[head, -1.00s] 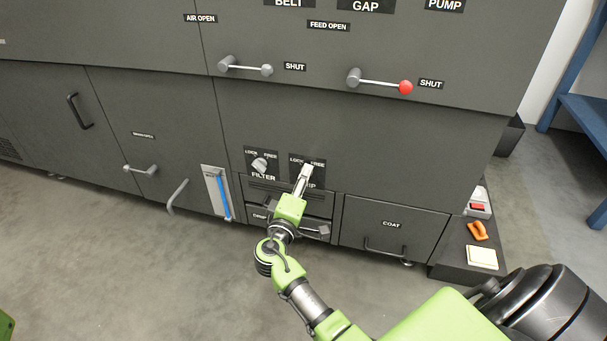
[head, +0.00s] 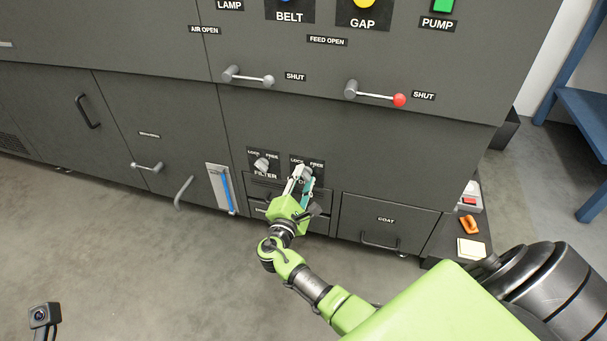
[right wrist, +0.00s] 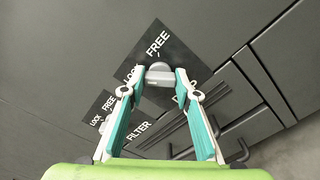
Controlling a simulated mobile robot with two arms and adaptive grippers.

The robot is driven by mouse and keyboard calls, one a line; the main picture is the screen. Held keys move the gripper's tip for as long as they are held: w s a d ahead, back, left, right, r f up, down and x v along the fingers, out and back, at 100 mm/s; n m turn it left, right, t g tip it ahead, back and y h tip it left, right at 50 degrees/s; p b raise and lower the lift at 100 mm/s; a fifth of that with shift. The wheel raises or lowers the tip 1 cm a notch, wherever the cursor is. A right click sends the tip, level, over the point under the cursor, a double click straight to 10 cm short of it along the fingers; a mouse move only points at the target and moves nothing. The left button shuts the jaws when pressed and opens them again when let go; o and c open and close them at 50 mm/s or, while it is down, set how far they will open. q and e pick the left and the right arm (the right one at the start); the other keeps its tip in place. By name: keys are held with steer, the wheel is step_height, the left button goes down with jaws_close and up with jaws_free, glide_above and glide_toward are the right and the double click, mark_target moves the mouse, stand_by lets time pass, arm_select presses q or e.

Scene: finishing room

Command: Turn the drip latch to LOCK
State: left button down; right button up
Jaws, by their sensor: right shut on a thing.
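The drip latch is a small grey knob (right wrist: 159,72) on a dark plate with LOCK and FREE labels. It also shows in the head view (head: 307,171), partly covered by my fingers. My right gripper (right wrist: 164,79) is shut on the knob, with one teal-padded finger on each side of it. In the head view the right gripper (head: 301,174) reaches up to the plate from below. The knob's exact angle between LOCK and FREE is hard to tell. My left gripper is not in view.
The similar filter latch (head: 262,164) is close by on the left. Drawer fronts and handles lie just below my right gripper, with the COAT drawer (head: 388,218) to the right. Two levers (head: 268,80) (head: 400,100) stick out above.

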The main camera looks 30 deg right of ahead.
steer(key=shift+r+n, duration=0.15)
steer(key=shift+n, duration=0.15)
steer(key=shift+n+p, duration=0.4)
steer(key=shift+n, duration=0.1)
steer(key=shift+c, duration=0.2)
steer(key=o, duration=1.1)
steer(key=v, duration=1.2)
